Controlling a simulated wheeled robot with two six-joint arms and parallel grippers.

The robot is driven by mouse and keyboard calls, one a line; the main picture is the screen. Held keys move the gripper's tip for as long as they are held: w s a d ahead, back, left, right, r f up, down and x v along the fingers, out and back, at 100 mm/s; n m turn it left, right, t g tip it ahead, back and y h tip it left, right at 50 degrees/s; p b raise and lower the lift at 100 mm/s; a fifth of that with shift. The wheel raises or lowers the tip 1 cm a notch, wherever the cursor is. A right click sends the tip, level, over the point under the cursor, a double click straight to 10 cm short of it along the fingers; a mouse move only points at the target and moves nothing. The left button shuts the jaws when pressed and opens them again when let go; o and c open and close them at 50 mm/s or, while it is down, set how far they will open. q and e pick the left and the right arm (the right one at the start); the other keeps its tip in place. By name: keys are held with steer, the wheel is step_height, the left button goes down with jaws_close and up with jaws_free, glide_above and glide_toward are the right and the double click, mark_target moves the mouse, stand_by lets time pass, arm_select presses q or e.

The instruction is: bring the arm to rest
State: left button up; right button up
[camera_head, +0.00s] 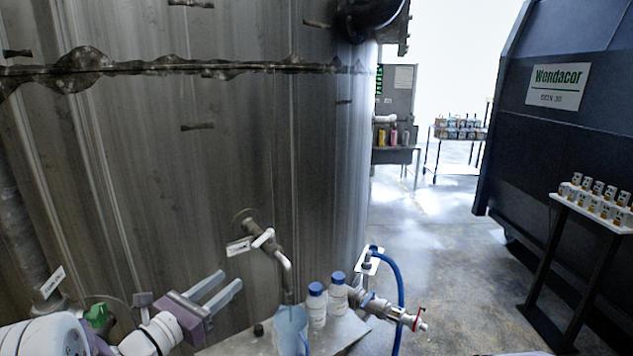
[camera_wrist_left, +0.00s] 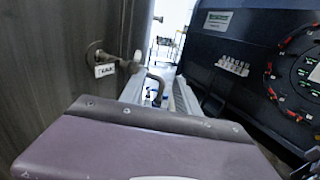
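My left gripper (camera_head: 230,281) comes in from the lower left of the head view, with a purple body and two grey parallel fingers. The fingers are apart with nothing between them, so it is open and empty. It is in front of the steel tank, left of a tap (camera_head: 284,262) with a white lever and a bent spout. In the left wrist view the fingers (camera_wrist_left: 158,88) also stand apart, with the tap beyond them. My right gripper is not in view.
Under the spout stands a bluish jug (camera_head: 291,333) on a small shelf. Two white bottles (camera_head: 317,308) with blue caps stand beside it. A valve (camera_head: 385,308) with a blue hose is further right. A small table (camera_head: 590,207) stands by the dark compactor (camera_head: 560,130). The floor between is clear.

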arm_select(q)
steer(key=s+d+m+g+h, duration=0.4)
steer(key=d+m+g, duration=0.1)
steer(key=d, duration=0.7)
steer(key=s+d+f+m+g+y+p, duration=0.1)
steer(key=s+d+f+m+g, duration=0.3)
steer(key=s, duration=0.2)
steer(key=s+d+f+m+g+p, duration=0.1)
steer(key=s+d+f+m+g, duration=0.35)
steer(key=s, duration=0.25)
steer(key=s+a+f+m+g+y, duration=0.4)
steer(key=s+a+f+m+y, duration=0.3)
steer(key=s+f+m, duration=0.1)
steer(key=w+a+f+m+t+y, duration=0.1)
steer(key=w+a+m+y, duration=0.1)
steer(key=a+m, duration=0.2)
steer(key=w+a+f+m+t+y, duration=0.1)
steer(key=a+f+m+y, duration=0.1)
steer(key=a+m, duration=0.2)
steer(key=shift+w+a+t+y, duration=0.3)
steer(key=shift+w+a+t, duration=0.05)
steer(key=shift+a, duration=0.8)
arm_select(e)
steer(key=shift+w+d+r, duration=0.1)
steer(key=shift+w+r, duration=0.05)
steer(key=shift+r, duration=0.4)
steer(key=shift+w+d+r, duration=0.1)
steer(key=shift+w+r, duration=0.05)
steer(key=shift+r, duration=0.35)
